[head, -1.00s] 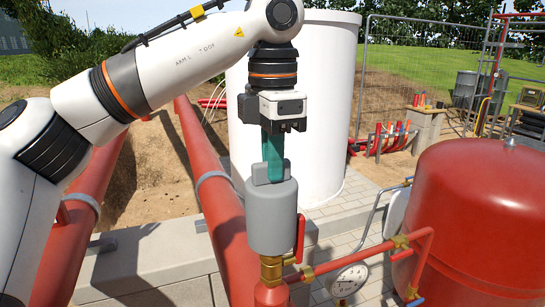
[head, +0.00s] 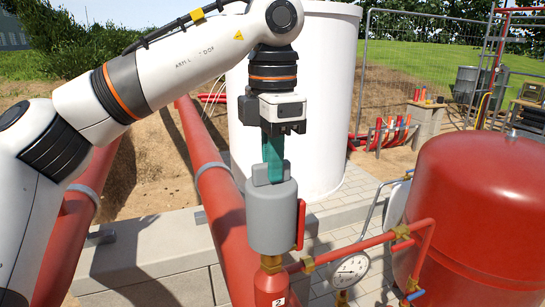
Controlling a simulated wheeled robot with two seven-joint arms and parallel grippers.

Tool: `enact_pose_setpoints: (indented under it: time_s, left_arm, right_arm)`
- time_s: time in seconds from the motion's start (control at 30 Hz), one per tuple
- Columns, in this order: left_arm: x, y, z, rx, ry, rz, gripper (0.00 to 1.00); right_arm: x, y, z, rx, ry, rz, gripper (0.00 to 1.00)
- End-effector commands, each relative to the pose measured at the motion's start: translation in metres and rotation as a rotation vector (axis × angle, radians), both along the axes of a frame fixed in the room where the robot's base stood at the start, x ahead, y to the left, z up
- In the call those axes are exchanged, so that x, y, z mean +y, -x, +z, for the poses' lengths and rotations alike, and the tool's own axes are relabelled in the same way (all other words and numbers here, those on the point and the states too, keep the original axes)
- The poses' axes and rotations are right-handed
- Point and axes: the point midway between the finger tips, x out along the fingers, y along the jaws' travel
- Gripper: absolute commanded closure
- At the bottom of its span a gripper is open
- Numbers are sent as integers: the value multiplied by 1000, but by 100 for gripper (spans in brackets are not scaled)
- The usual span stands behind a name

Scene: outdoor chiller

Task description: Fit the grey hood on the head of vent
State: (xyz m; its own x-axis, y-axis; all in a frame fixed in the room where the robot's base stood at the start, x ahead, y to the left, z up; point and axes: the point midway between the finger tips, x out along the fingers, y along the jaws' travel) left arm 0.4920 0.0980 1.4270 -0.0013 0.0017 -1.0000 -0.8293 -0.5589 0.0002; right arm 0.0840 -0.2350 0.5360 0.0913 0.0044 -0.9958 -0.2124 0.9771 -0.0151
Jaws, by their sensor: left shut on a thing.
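The grey hood (head: 271,220) is an upright cylinder with a small grey block on top. My left gripper (head: 272,158) points straight down from above. Its teal fingers are shut on the block at the hood's top. The hood is in line above the vent, whose brass lower part (head: 271,264) shows just under the hood's rim on a red pipe stub (head: 271,289). The vent's head is hidden behind or inside the hood, so I cannot tell how far it is seated. My right gripper is out of view.
A red lever (head: 300,224) stands close beside the hood's right side. A pressure gauge (head: 349,268) and a red tank (head: 475,215) are to the right. A white cylindrical tank (head: 325,110) stands behind. Large red pipes (head: 215,185) run on the left above a concrete ledge.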

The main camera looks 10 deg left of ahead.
Motion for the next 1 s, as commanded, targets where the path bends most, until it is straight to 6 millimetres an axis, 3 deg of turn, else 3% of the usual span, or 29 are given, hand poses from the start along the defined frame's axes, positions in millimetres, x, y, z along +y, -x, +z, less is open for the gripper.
enact_pose_setpoints:
  time_s: [0.43,0.47,0.6,0.8,0.93,1.0]
  left_arm:
    - [0,0,-9,-1,1,0,100]
    - [0,0,-9,-1,1,0,85]
    - [0,0,-9,-1,1,0,62]
    - [0,0,-9,0,0,0,61]
    - [0,0,-10,0,0,0,41]
    - [0,0,-10,0,0,0,39]
  right_arm:
    - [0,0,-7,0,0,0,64]
    - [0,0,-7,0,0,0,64]
    - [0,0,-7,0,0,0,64]
    - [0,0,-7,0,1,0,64]
    - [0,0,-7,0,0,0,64]
    - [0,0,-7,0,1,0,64]
